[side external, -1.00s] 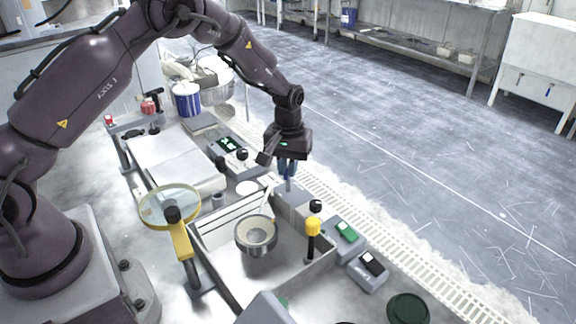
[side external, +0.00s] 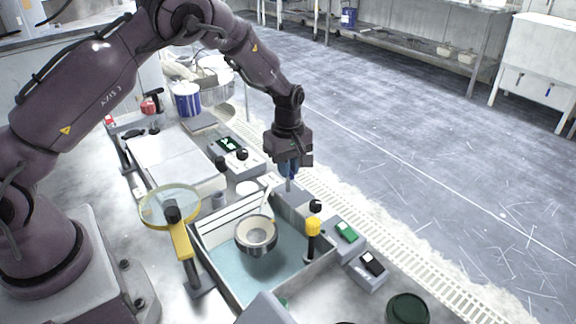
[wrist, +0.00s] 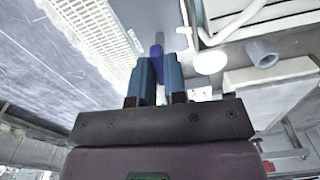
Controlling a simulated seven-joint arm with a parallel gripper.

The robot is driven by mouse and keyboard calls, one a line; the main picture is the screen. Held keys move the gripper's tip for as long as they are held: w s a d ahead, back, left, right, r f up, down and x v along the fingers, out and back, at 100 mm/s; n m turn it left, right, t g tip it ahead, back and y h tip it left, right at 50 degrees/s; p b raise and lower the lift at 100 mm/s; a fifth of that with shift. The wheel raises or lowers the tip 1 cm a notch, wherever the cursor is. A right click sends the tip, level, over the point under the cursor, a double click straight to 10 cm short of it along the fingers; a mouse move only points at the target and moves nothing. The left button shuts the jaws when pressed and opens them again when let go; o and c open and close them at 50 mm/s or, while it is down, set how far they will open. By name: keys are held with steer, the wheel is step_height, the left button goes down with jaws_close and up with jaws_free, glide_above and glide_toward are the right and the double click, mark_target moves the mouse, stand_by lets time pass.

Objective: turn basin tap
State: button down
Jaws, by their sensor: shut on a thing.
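The basin (side external: 204,266) is a rectangular grey tub in the side view, with blue-green water over its floor. A metal bowl (side external: 257,236) is in it, under a white spout (side external: 267,198). My gripper (side external: 288,174) points down over the grey block behind the basin's right end of the spout. In the wrist view its two blue fingers (wrist: 159,75) are shut around a dark blue tap handle (wrist: 157,50). The handle's lower part shows in the side view (side external: 289,185) below the fingers; the rest is hidden. The white spout (wrist: 240,20) also shows in the wrist view.
Control boxes with green (side external: 346,232) and black (side external: 373,264) tops lie to the right. A floor grating runs behind.

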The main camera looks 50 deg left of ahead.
steer(key=shift+n, duration=0.4)
steer(key=c, duration=1.2)
jaws_free()
steer(key=shift+o, duration=0.2)
step_height(320, 180, up, 13)
